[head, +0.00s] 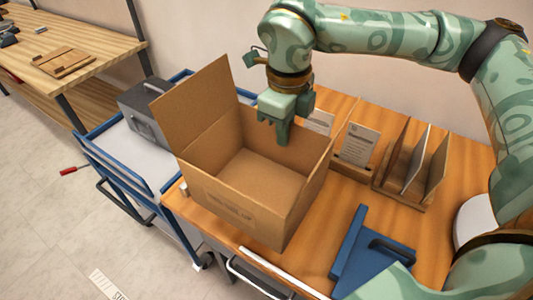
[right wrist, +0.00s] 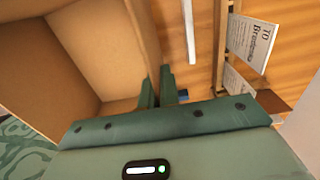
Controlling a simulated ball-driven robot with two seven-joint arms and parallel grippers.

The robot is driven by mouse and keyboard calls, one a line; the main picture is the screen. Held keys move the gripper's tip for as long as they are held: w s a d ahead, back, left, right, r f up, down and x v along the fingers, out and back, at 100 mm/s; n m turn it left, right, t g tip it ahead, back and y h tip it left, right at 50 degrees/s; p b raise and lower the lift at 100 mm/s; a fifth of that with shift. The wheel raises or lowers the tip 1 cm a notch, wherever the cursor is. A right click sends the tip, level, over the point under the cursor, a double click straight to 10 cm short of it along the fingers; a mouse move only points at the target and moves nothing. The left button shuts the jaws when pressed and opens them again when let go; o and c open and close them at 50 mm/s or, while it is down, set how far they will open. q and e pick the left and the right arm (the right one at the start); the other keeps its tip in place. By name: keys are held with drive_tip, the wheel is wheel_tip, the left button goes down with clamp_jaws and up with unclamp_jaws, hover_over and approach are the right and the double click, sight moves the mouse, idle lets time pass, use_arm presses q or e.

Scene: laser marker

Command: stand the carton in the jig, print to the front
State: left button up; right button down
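The carton (head: 210,145) is an open brown cardboard box with one flap raised at its left. Faint print (head: 230,204) shows on its near face, too small to read. The carton is at the left part of the wooden table; I cannot tell whether its base touches the tabletop. My right gripper (head: 281,132) is at the carton's far right wall. In the right wrist view, the fingers (right wrist: 158,92) close on the carton's wall (right wrist: 146,40). A blue angled fixture (head: 350,245), possibly the jig, lies right of the carton. My left gripper is out of view.
A wooden rack (head: 403,192) with upright panels and a printed card (head: 358,146) stand at the table's back. A blue trolley (head: 120,165) carrying a grey box (head: 145,110) stands left. A white strip (head: 283,271) lies along the front edge.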

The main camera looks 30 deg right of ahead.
drive_tip(key=w+f+b, duration=0.1)
drive_tip(key=w+f, duration=0.1)
drive_tip(key=f, duration=0.1)
drive_tip(key=w+f+b, duration=0.1)
drive_tip(key=w+f, duration=0.1)
drive_tip(key=f, duration=0.1)
drive_tip(key=w+d+f+b, duration=0.1)
drive_tip(key=w+f, duration=0.1)
drive_tip(key=f, duration=0.1)
drive_tip(key=shift+w+f, duration=0.3)
drive_tip(key=shift+f, duration=0.1)
drive_tip(key=c, duration=1.6)
unclamp_jaws()
drive_tip(key=shift+f, duration=0.15)
drive_tip(key=shift+c, duration=0.2)
wheel_tip(320, 180, up, 12)
drive_tip(key=p, duration=0.3)
drive_tip(key=shift+r, duration=0.2)
